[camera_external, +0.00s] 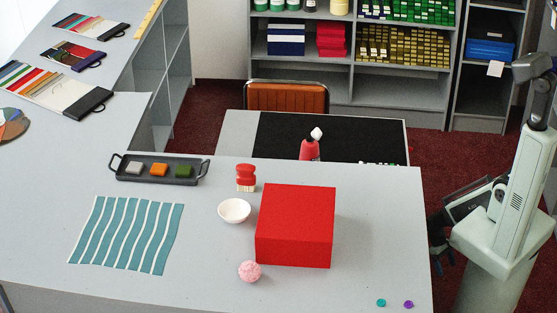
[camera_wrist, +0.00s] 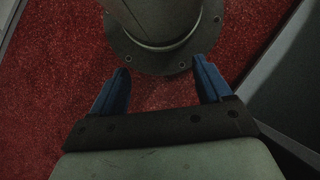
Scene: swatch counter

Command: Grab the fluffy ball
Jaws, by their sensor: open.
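The fluffy ball (camera_external: 250,271) is pink and round with a nubbly surface. In the external view it sits on the grey counter (camera_external: 205,285), just in front of the left front corner of a red box (camera_external: 294,228). My gripper (camera_external: 439,246) hangs beyond the counter's right edge, far to the right of the ball. In the wrist view my gripper (camera_wrist: 160,82) has its two blue fingers spread apart with nothing between them. The wrist view shows red carpet and part of my base, not the ball.
A white bowl (camera_external: 234,210) and a red-handled brush (camera_external: 246,177) stand behind the ball. A dark tray (camera_external: 157,170) with small blocks and a striped cloth (camera_external: 126,235) lie left. Teal (camera_external: 381,303) and purple (camera_external: 408,304) bits lie at the front right. The counter right of the box is clear.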

